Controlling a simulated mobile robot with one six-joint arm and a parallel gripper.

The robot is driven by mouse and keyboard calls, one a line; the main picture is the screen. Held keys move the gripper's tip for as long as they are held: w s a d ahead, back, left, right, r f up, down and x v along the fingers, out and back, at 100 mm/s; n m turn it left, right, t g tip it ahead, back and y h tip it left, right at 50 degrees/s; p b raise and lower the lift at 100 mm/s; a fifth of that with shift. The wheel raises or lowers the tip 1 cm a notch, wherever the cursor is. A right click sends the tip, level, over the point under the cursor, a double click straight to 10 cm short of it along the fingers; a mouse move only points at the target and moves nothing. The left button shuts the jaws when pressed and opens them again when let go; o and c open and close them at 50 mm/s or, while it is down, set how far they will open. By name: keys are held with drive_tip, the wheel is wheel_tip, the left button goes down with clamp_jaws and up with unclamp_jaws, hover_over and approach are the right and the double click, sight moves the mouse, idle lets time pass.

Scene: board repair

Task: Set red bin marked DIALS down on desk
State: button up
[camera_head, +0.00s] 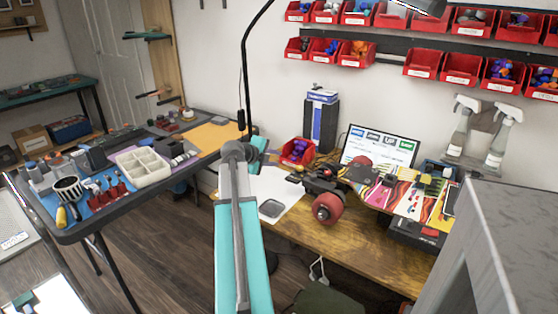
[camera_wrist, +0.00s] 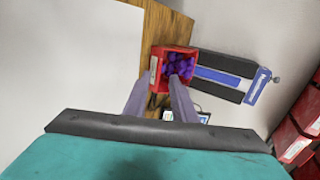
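A red bin (camera_head: 306,159) holding purple-blue pieces is at the desk's (camera_head: 368,242) left back part, beside the blue-and-black upright box. It also shows in the wrist view (camera_wrist: 188,51), with a pale label on its left wall that is too small to read. My gripper (camera_wrist: 163,76) reaches to the bin's near side. Its two grey-purple fingers are apart with a clear gap; the right one overlaps the contents in the picture and the left one is by the labelled wall. Whether they touch the bin is not clear.
A skateboard (camera_head: 395,184) with red wheels and a laptop (camera_head: 380,146) are right of the bin. A white sheet (camera_head: 285,193) lies in front. The blue-and-black box (camera_head: 322,120) stands close behind. Red bins (camera_head: 421,64) hang on wall rails above.

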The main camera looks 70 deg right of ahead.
drive_tip(key=v, duration=0.7)
drive_tip(key=shift+r, duration=0.1)
idle(0.4)
